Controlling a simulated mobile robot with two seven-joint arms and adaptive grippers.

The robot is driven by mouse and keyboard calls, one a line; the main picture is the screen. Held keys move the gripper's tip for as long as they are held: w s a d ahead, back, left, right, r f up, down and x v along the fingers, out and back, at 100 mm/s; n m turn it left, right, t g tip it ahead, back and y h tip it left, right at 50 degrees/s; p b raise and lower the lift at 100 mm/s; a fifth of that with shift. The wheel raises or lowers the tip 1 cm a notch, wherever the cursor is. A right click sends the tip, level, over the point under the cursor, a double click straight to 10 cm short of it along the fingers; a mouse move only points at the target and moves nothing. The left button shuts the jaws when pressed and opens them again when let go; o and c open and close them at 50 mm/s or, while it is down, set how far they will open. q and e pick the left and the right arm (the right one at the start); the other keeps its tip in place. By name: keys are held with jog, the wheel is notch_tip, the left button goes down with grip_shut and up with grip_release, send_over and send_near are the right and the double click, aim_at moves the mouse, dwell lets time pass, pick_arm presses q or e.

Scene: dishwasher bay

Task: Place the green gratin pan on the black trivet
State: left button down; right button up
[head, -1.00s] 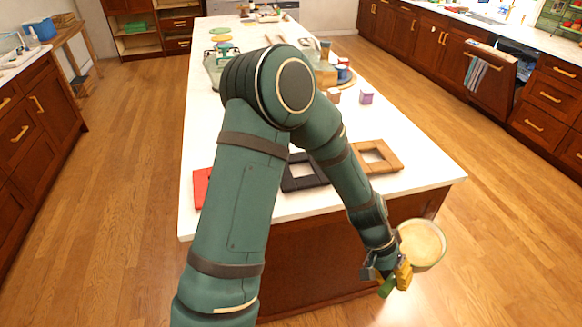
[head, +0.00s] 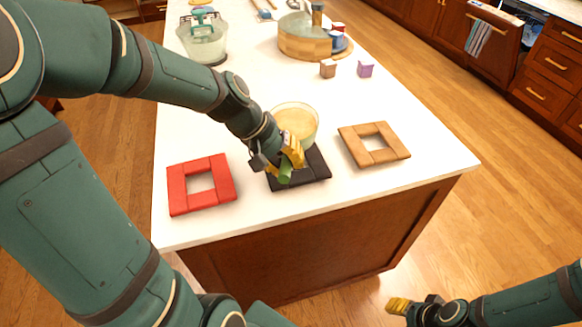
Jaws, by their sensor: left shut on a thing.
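The green gratin pan (head: 297,122), a round dish with a cream-coloured inside and a green handle, is at the island's front middle. My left gripper (head: 291,155) is shut on its handle. The black trivet (head: 312,170) lies on the counter under the gripper and the near side of the pan, partly hidden by them. The dish shows over and beyond the trivet's far side; I cannot tell whether it touches. My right gripper (head: 401,305) is off the island at the lower right, away from the pan; its finger opening is unclear.
A red trivet (head: 178,190) lies to the left and a wooden trivet (head: 402,154) to the right. The counter between is clear.

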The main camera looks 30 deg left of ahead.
pick_arm(q)
notch_tip(320, 180, down, 9)
jog(key=shift+r+b, duration=0.1)
jog(key=shift+b, duration=1.05)
jog(key=c, duration=0.9)
grip_release()
jog(key=p+v, duration=0.2)
jog(key=v, duration=1)
jog(key=shift+p, duration=0.4)
jog(key=shift+d, duration=0.1)
jog(key=shift+s, duration=0.1)
